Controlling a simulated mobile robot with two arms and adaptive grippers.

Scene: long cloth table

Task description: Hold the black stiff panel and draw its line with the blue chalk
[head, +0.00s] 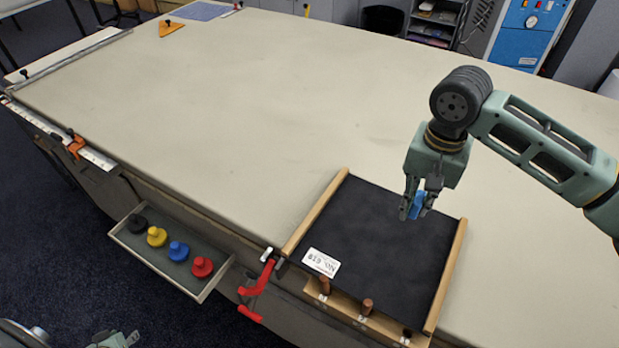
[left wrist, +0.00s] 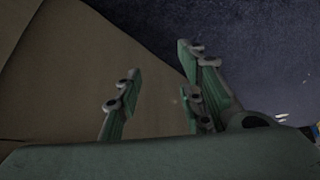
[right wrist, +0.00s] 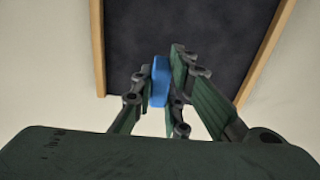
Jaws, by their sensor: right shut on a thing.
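The black panel (head: 385,225) lies flat on the table near its front edge, between wooden rails, with a white number label at its lower left. It also shows in the right wrist view (right wrist: 215,30). My right gripper (head: 418,208) is shut on the blue chalk (right wrist: 160,82), above the panel's far right part. The chalk also shows in the head view (head: 419,201); whether it touches the panel is unclear. My left gripper (left wrist: 160,62) is open and empty, away from the panel; only a bit of it shows at the bottom left in the head view.
A red clamp (head: 257,290) sits on the table edge at the panel's left. Wooden pegs (head: 367,306) stand along the panel's front rail. An open drawer (head: 215,283) holds black, yellow, blue and red knobs. The cloth table (head: 240,110) is clear beyond the panel.

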